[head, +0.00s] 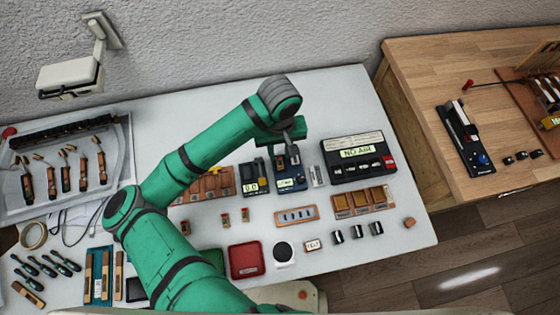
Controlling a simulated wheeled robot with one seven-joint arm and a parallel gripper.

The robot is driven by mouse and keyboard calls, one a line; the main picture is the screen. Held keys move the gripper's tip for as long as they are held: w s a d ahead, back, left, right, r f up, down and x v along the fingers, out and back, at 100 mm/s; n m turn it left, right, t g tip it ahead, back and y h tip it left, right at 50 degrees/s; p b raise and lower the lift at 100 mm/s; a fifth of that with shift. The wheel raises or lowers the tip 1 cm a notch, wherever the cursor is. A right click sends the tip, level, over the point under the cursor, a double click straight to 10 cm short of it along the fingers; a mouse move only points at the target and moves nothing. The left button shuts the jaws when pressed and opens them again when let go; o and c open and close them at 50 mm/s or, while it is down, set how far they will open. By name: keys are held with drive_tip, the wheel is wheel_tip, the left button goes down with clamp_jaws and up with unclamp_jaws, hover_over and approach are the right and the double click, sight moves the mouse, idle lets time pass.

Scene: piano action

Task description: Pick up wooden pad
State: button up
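Several brown, wood-coloured pads sit in a wooden holder (338,214) at the right of the white table. A small loose brown block (409,222) lies alone near the table's right edge. I cannot tell which of these is the wooden pad of the task. My gripper (291,157) points down at the end of the green arm, above or near a dark blue device (290,184), left of and behind the holder. It is apart from the pads. Its fingers are small and partly hidden, so their opening is unclear.
A black box labelled "NO AIR" (352,150) stands behind the pad holder. Small dark cylinders (357,232), a white tile (313,245) and a red tray (246,260) lie in front. A wooden bench (420,80) stands at the right. The table's front right corner is clear.

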sight(280, 162)
drive_tip(key=shift+f, duration=2.8)
drive_tip(key=shift+w, duration=0.1)
clamp_jaws()
